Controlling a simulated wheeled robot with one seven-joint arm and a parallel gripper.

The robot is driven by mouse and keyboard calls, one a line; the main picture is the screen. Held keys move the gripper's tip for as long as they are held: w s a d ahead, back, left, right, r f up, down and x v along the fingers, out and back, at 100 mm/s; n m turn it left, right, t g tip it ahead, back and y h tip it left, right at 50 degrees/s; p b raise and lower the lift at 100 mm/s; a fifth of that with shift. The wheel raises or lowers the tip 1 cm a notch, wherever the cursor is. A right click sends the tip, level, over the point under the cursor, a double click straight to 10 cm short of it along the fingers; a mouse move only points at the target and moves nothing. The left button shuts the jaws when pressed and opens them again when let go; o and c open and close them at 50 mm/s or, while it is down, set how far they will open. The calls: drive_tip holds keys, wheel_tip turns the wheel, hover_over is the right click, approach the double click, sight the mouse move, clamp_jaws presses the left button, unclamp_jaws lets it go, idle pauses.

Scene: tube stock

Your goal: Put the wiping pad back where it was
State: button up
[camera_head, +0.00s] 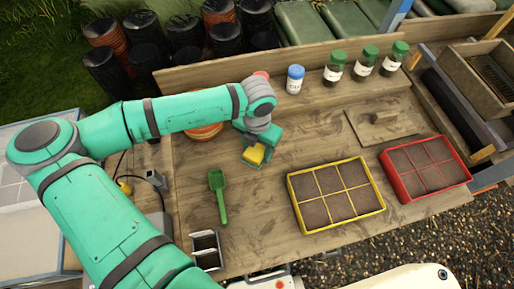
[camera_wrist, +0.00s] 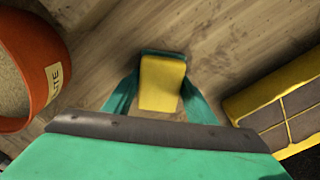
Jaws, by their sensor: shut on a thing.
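The wiping pad (camera_head: 254,154) is a yellow block with a green edge. My gripper (camera_head: 256,150) is shut on it, over the left middle of the wooden bench. In the wrist view the pad (camera_wrist: 162,84) sits between the two green fingers, with its dark green end at the far side. I cannot tell whether the pad touches the bench top or hangs just above it. Part of the pad is hidden by the fingers.
A green scoop (camera_head: 218,195) lies left of my gripper. A yellow-framed seed tray (camera_head: 292,205) and a red one (camera_head: 390,178) stand to the right. An orange pot (camera_wrist: 52,40) is close by. A wooden board (camera_head: 360,131) and several bottles, including a blue-capped one (camera_head: 295,80), stand behind.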

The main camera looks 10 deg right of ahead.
sight(257, 149)
drive_tip(key=shift+f, duration=0.15)
drive_tip(key=o, duration=1)
drive_tip(key=shift+o, duration=0.2)
drive_tip(key=shift+s, duration=0.1)
wheel_tip(257, 149, up, 12)
drive_tip(key=shift+r, duration=0.25)
